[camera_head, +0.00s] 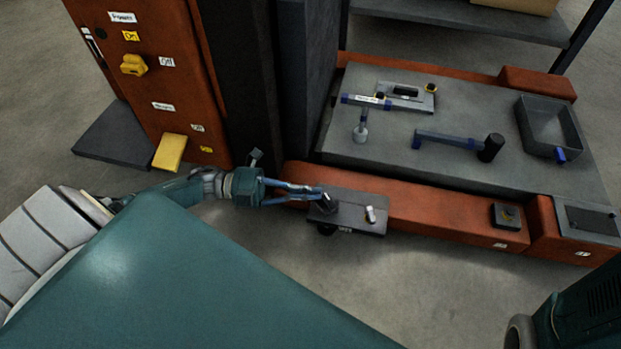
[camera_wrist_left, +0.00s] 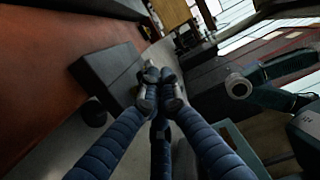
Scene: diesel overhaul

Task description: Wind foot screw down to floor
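The dark foot bracket (camera_head: 352,217) sticks out from the orange base frame toward me, with a small label on its front edge. A black round foot (camera_head: 326,230) shows under its left end, and also in the left wrist view (camera_wrist_left: 93,113). A dark screw handle (camera_head: 328,203) stands at the bracket's left end. My left gripper (camera_head: 318,195) comes in from the left, its blue fingers at this handle. In the left wrist view its grey fingertips (camera_wrist_left: 159,88) are close together beside the bracket; whether they clasp the handle is hidden. My right gripper is out of view.
A light metal pin (camera_head: 370,214) stands on the bracket's right part. The grey bench top (camera_head: 470,105) holds a blue-handled crank (camera_head: 447,139), a dark bin (camera_head: 549,128) and a plate with a handle (camera_head: 405,96). An orange cabinet (camera_head: 150,70) stands left; bare floor lies in front.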

